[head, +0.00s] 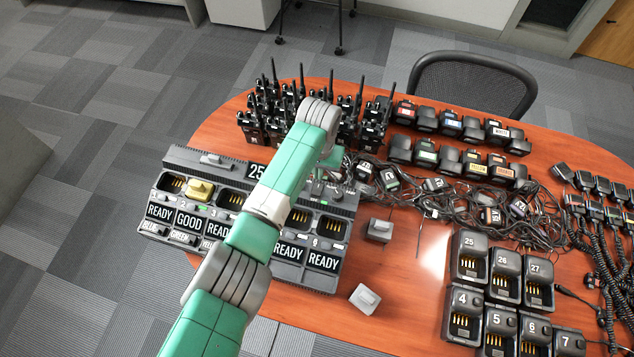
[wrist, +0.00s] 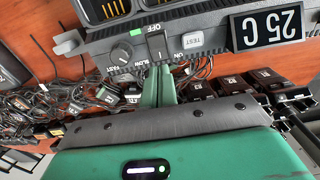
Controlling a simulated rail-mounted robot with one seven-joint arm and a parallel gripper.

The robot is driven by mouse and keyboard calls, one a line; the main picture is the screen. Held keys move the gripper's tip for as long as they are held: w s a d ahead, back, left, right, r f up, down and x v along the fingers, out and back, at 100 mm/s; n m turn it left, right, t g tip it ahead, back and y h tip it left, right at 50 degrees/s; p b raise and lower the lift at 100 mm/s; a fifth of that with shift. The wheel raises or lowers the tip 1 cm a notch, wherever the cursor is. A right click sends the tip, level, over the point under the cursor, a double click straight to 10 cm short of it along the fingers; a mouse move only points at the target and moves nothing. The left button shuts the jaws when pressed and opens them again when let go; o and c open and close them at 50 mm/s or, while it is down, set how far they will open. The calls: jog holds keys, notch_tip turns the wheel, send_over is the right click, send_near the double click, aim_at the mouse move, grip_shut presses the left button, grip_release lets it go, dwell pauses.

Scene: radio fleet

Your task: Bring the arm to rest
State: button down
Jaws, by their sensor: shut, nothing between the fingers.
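My green arm reaches across the head view from the bottom to the charger. My gripper (wrist: 158,72) shows in the wrist view with its two green fingers together and nothing between them. The fingertips are just below a dark rocker switch (wrist: 157,46) marked OFF and ON on the charger's panel; I cannot tell whether they touch it. In the head view the fingers are mostly hidden by the wrist. The multi-bay charger (head: 180,157) lies under the arm, with READY and GOOD labels along its front and a yellow piece (head: 200,190) in one bay.
Upright radios (head: 255,125) crowd the table's far side beyond the wrist. Tangled cables (head: 450,205) lie right of the arm. Numbered single chargers (head: 467,255) stand at the right.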

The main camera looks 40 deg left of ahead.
notch_tip(320, 180, up, 2)
jog(key=shift+r+p, duration=0.1)
jog(key=shift+p, duration=0.65)
